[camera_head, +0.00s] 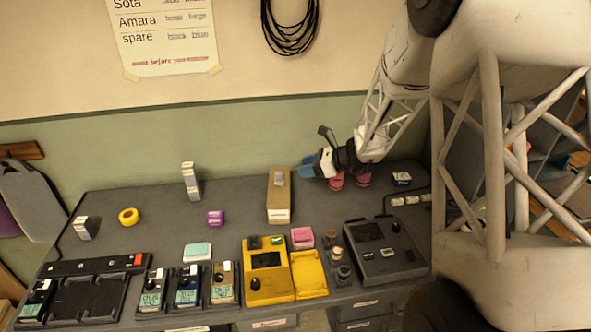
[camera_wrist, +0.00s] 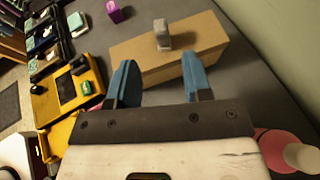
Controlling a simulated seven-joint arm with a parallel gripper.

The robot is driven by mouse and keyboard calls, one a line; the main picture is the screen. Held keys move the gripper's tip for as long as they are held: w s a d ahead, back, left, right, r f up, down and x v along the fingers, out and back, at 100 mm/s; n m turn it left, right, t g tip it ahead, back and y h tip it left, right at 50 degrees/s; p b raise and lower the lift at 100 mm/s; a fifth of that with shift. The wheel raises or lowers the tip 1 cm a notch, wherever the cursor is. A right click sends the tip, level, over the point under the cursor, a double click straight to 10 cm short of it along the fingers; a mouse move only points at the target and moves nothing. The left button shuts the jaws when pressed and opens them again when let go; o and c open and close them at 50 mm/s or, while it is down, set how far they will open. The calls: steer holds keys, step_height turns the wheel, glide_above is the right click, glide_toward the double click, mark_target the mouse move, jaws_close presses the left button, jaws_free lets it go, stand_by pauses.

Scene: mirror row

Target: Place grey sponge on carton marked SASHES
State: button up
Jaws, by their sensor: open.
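A small grey block (camera_head: 279,177), which looks like the grey sponge, sits on top of a brown carton (camera_head: 279,208) at the back middle of the table. In the wrist view the grey block (camera_wrist: 162,36) is on the top face of the carton (camera_wrist: 206,35). I cannot read any marking on the carton. My gripper (camera_head: 306,167) is just right of the carton in the head view. In the wrist view my gripper (camera_wrist: 159,76) is open, its blue fingers apart, with nothing held between them. The grey block lies beyond the fingertips.
Pink-capped bottles (camera_head: 336,181) stand close beside my gripper. A yellow instrument case (camera_head: 266,283), a pink block (camera_head: 302,238) and a dark grey device (camera_head: 384,255) stand in front. A purple block (camera_head: 216,218), yellow tape ring (camera_head: 128,217) and narrow white box (camera_head: 190,181) are left.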

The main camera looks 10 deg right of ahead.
steer(key=shift+v, duration=2.05)
steer(key=s+a+r+n+g+h, duration=0.25)
steer(key=s+r+n, duration=0.25)
steer(key=s, duration=0.5)
steer(key=s+a+r+n+g+h, duration=0.2)
steer(key=s+a+r+n, duration=0.3)
steer(key=s, duration=0.5)
steer(key=s+d+r+n+h, duration=0.1)
steer(key=s+n+h, duration=0.1)
steer(key=s+n, duration=0.2)
steer(key=s+d+r+n+t+h, duration=0.1)
steer(key=s+d+r+n+h, duration=0.1)
steer(key=s, duration=0.9)
steer(key=s+d+r+n+t+h, duration=0.1)
steer(key=s+n+h, duration=0.3)
steer(key=s+n, duration=0.2)
steer(key=shift+s+d+r, duration=0.25)
steer(key=shift+s+d, duration=0.1)
steer(key=shift+s, duration=0.4)
